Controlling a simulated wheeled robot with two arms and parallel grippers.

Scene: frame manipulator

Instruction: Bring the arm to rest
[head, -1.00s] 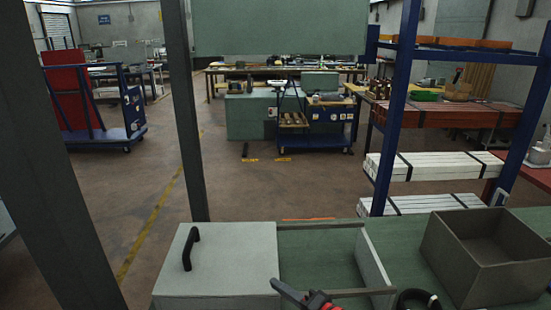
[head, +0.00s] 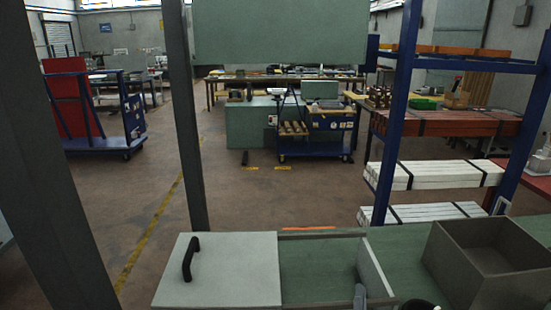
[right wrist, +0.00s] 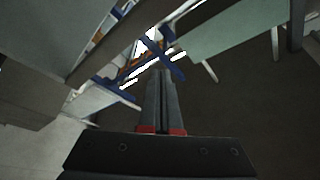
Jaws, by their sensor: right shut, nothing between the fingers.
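My right gripper (head: 360,293) shows only as grey fingertips at the bottom edge of the head view, in front of the frame's right side board. In the right wrist view its two fingers (right wrist: 162,100) lie together with nothing between them, and red parts show at their bases. It is shut and empty. The rest of the right arm is mostly below the head view. My left gripper is not in view.
An open grey box (head: 465,270) stands at the right. A dark round thing (head: 416,305) is cut off at the bottom edge. A blue rack (head: 394,130) stands behind.

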